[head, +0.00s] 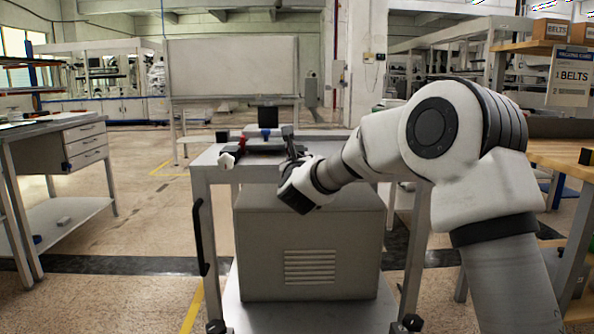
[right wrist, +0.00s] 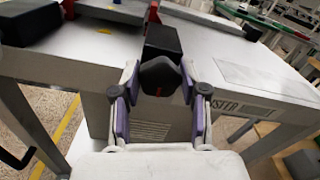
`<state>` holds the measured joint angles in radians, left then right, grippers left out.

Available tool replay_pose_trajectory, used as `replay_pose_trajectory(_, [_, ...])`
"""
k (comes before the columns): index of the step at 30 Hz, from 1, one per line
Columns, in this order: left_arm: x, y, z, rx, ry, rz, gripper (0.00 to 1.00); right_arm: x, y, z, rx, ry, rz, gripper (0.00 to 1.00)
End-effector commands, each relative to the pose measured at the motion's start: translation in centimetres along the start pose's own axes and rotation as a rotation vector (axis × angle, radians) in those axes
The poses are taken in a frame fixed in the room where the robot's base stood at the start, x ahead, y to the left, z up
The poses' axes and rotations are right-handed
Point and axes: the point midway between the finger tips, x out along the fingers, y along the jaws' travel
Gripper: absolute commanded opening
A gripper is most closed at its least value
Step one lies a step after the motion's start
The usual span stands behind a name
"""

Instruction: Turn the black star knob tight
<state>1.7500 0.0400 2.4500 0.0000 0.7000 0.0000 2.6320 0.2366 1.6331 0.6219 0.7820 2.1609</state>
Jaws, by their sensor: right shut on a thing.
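The black star knob (right wrist: 160,76) is in the middle of the right wrist view, at the front edge of the cart's grey top, in front of a black block (right wrist: 162,40). My right gripper (right wrist: 159,82) has one purple-padded finger on each side of the knob and is shut on it. In the head view my right gripper (head: 291,150) reaches in from the right to the front edge of the cart top. The knob cannot be made out there, behind the gripper and wrist. My left gripper is not in view.
The cart (head: 205,185) has a grey box (head: 310,250) under its top and a black handle (head: 199,237) at left. Benches stand left and right; the floor at left is clear.

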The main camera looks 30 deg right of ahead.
Motion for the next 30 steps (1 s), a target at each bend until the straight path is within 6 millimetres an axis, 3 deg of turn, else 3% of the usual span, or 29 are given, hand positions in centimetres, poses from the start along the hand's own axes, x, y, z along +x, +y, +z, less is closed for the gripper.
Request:
replay_pose_trajectory(14, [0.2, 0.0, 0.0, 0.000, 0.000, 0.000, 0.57, 0.0, 0.0, 0.0, 0.019, 0.000, 0.000, 0.08])
replay_pose_trajectory(15, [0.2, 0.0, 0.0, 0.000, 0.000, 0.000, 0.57, 0.0, 0.0, 0.0, 0.018, 0.000, 0.000, 0.50])
replay_pose_trajectory(17, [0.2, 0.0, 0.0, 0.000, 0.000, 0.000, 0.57, 0.0, 0.0, 0.0, 0.018, 0.000, 0.000, 0.69])
replay_pose_trajectory(26, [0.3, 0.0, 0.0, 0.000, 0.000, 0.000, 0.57, -0.1, 0.0, 0.0, 0.017, 0.001, 0.000, 0.69])
replay_pose_trajectory(30, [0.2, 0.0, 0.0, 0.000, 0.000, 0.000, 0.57, -1.3, 0.0, 0.1, 0.016, 0.000, 0.001, 0.69])
